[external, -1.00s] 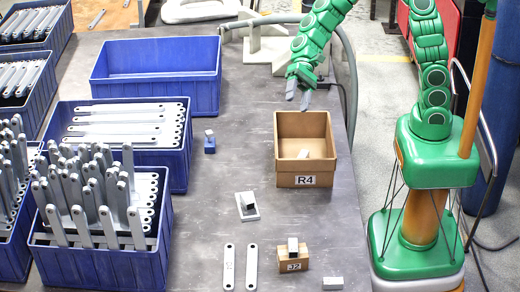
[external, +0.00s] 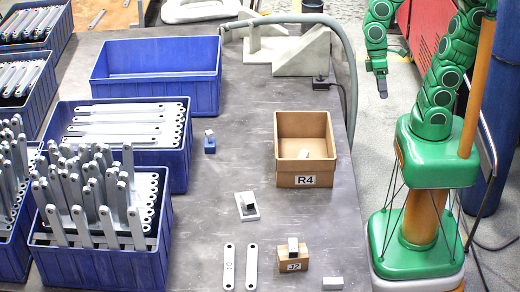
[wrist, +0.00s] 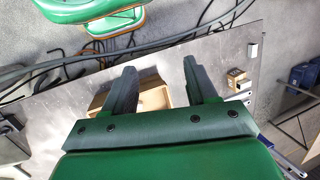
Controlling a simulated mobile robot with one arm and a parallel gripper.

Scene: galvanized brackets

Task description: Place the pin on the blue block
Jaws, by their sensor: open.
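A small blue block (external: 210,147) stands on the grey table, right of the blue bins. A small pale metal piece (external: 210,134) rests on top of it; I cannot tell whether this is the pin. Similar small pieces lie in the R4 box (external: 304,154), on a pale plate (external: 247,200) and on the J2 block (external: 293,243). My gripper (external: 381,88) hangs right of the table edge, far from the blue block. In the wrist view my gripper (wrist: 161,70) has its fingers apart with nothing held between them.
The cardboard box marked R4 (external: 305,181) stands near the table's right edge. Blue bins of brackets (external: 120,170) fill the left side; an empty blue bin (external: 155,92) is behind. Two flat brackets (external: 240,267) lie in front. A grey hose (external: 349,75) arcs at the back right.

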